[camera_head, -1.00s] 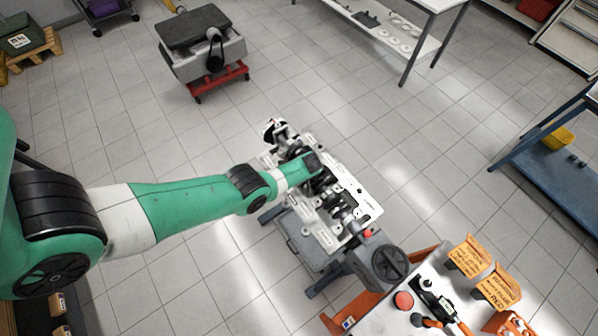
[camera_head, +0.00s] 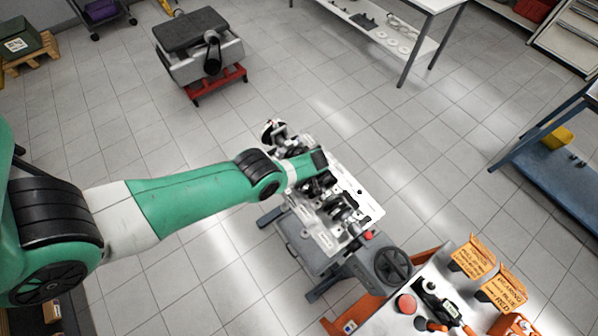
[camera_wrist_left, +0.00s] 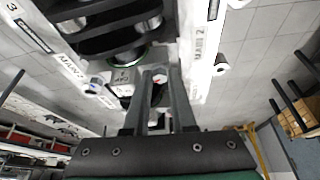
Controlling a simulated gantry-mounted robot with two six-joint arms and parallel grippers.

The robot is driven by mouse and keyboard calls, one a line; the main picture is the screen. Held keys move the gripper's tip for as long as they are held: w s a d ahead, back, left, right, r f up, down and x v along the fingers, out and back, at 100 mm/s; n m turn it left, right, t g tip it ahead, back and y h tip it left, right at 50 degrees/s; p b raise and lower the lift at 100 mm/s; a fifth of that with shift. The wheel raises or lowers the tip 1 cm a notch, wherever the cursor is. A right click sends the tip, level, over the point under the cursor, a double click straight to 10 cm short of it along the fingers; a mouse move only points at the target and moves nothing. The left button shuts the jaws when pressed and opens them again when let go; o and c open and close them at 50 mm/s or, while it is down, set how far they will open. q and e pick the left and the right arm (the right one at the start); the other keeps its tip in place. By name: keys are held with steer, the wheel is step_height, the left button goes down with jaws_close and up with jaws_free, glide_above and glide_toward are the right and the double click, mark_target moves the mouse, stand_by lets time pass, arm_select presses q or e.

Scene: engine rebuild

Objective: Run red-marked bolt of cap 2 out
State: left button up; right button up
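The engine block (camera_head: 325,231) sits on its stand in the middle of the head view, with the crankshaft and caps showing. My left arm reaches over it from the left; its fingertips are hidden there. In the left wrist view, my left gripper (camera_wrist_left: 160,76) has its two fingers apart, one on each side of a bolt head with a red mark (camera_wrist_left: 160,79). I cannot tell whether they touch it. The bolt sits on a grey cap (camera_wrist_left: 124,76) beside a "MAIN 2" label (camera_wrist_left: 200,42). Another bolt head (camera_wrist_left: 93,89) shows to the left. My right gripper is not in view.
A handwheel (camera_head: 393,265) is at the stand's near end. Beside it an orange cart (camera_head: 352,316) carries tools and orange signs (camera_head: 474,257). A blue bench (camera_head: 555,180) is at the right.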

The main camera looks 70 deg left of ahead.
arm_select(q)
steer(key=o, duration=0.4)
steer(key=shift+c, duration=0.2)
